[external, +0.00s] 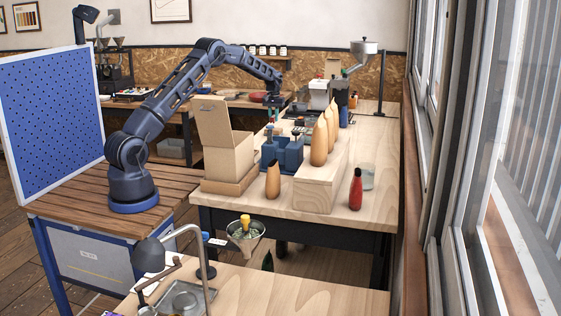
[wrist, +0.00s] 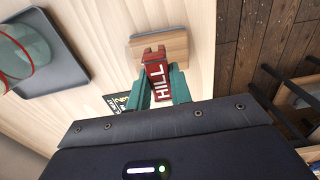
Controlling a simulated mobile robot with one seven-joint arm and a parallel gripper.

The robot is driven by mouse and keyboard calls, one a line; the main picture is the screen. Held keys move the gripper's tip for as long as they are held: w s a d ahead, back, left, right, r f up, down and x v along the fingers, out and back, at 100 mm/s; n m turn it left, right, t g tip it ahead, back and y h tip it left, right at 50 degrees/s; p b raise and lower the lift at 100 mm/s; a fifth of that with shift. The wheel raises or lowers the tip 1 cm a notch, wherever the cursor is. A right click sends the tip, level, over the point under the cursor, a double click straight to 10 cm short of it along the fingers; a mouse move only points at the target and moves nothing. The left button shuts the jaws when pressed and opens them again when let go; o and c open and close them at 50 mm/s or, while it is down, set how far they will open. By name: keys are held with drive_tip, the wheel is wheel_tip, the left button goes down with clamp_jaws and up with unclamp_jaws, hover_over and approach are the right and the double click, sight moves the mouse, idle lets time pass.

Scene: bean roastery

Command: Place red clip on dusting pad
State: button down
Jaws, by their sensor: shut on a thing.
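The red clip (wrist: 156,77), with white lettering on its side, is between the two teal fingers of my gripper (wrist: 160,88) in the wrist view. My gripper is shut on it. Just beyond the clip, a light wooden block with a grey edge lies on the table; it looks like the dusting pad (wrist: 172,46). The clip's far end overlaps the block in the picture; I cannot tell if they touch.
A dark printed card (wrist: 119,103) lies beside my fingers. The table edge is to the right. Blue holder (external: 285,154) and open cardboard box (external: 228,158) stand nearer the camera.

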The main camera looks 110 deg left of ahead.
sight(274, 122)
drive_tip(key=shift+f, duration=1.75)
drive_tip(key=shift+f, duration=0.1)
drive_tip(key=c, duration=1.3)
unclamp_jaws()
drive_tip(key=shift+o, duration=0.2)
wheel_tip(274, 122, up, 12)
drive_tip(key=shift+r, duration=0.1)
